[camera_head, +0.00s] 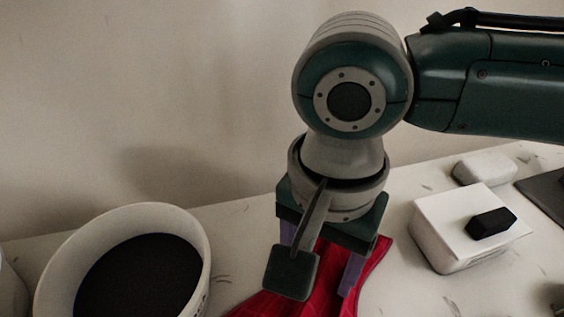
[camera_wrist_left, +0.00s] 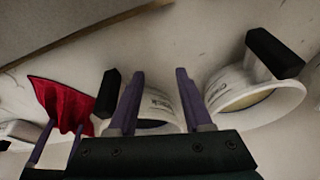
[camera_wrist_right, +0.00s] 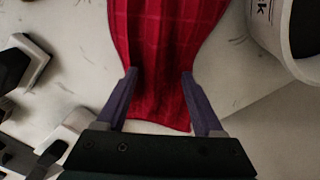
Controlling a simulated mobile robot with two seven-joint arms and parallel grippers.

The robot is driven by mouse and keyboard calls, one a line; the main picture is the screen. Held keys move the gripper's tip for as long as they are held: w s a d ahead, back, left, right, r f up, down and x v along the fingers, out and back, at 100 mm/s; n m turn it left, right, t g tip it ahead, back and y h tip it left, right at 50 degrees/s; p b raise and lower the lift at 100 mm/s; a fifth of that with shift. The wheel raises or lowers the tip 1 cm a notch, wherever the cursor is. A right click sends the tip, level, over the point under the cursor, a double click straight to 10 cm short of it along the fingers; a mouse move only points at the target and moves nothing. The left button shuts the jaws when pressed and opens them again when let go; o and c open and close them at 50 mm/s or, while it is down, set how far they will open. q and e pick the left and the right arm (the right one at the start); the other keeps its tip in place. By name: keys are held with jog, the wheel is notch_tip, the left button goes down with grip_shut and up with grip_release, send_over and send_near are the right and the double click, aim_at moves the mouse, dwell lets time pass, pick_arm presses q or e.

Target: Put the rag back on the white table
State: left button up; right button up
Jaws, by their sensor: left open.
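The rag (camera_head: 328,290) is red with a faint grid pattern.
A white bucket (camera_head: 190,225) with a dark inside stands left of the rag. Two labelled white tubs (camera_wrist_left: 285,105) (camera_wrist_left: 160,112) show in the left wrist view. A white box (camera_head: 435,240) with a black block (camera_head: 491,223) on it stands to the right, near a pale rounded block (camera_head: 485,168).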

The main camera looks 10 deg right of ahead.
notch_tip(320, 180, up, 12)
jog(key=p, duration=0.4)
jog(key=s+a+f+n+t+y, duration=0.2)
jog(key=s+a+n+y, duration=0.2)
jog(key=s+a+n, duration=0.15)
pick_arm(q)
notch_tip(320, 180, up, 4)
jog(key=shift+f, duration=0.2)
pick_arm(e)
jog(key=s+d+f+n+h, duration=0.2)
jog(key=s+d, duration=0.1)
jog(key=d, duration=0.4)
jog(key=s+d+f+n+t+h, duration=0.1)
jog(key=s+d+n, duration=0.2)
jog(key=d, duration=0.5)
jog(key=shift+s+f+t+h, duration=0.3)
jog(key=shift+f+h, duration=0.05)
jog(key=shift+h, duration=0.05)
